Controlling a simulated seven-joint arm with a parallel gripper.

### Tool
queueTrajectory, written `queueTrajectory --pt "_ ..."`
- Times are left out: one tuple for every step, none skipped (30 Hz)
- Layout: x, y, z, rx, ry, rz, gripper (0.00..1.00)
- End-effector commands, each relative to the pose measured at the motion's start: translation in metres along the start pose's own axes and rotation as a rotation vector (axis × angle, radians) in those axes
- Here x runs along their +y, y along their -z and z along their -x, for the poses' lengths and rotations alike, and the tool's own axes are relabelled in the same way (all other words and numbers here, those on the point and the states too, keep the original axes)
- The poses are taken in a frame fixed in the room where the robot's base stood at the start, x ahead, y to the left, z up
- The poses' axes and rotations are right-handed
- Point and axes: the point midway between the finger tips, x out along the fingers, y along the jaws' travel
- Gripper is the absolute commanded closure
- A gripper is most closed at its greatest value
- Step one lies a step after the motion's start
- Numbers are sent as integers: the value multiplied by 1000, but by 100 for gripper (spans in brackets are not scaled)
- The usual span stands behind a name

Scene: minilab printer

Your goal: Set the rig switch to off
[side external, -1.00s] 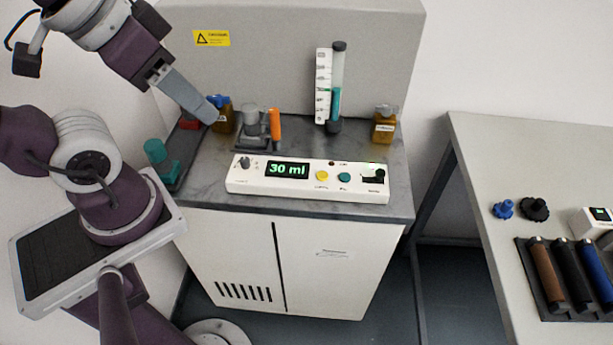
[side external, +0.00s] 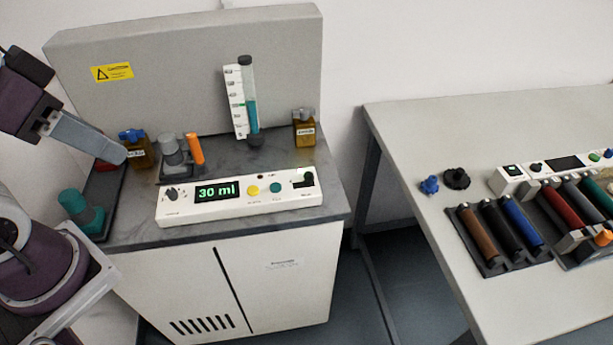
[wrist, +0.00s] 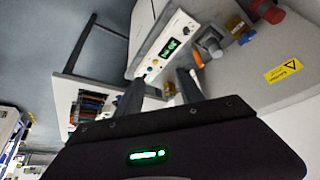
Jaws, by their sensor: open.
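The white control panel (side external: 240,208) lies along the front of the bench, its display (side external: 216,191) lit with "30 ml". At its right end is a black switch (side external: 308,179), apparently the rig switch; its label is too small to read. My gripper (side external: 122,154) is above the bench's left side, near a blue-capped brown bottle (side external: 137,148), well left of the switch. In the wrist view my gripper (wrist: 160,77) has its two fingers apart with nothing held. The panel (wrist: 168,45) shows beyond them there.
The panel also has a dark knob (side external: 172,194), a yellow button (side external: 252,190) and a teal button (side external: 276,188). Behind stand a cylinder (side external: 250,105), an orange-handled item (side external: 195,149) and a bottle (side external: 305,128). A table (side external: 400,140) with racks stands right, across a gap.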

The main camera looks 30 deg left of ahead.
Motion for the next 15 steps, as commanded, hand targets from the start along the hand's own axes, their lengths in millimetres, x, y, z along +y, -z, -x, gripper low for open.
queueTrajectory --pt "0 0 0 0 0 0 55" --pt "0 0 0 0 0 0 55" --pt "0 0 0 0 0 0 55" --pt "0 0 0 0 0 0 55" --pt "0 0 0 0 0 0 55" --pt "0 0 0 0 0 0 55" --pt "0 0 0 0 0 0 55" --pt "0 0 0 0 0 0 55" --pt "0 0 0 0 0 0 59" --pt "0 1 0 -2 0 0 59" --pt "1 5 0 -7 -2 0 59" --pt "2 14 0 -22 -5 0 59" --pt "3 24 -1 -38 -9 1 59" --pt "5 36 -4 -59 -13 1 59" --pt "9 57 -10 -93 -19 1 59"
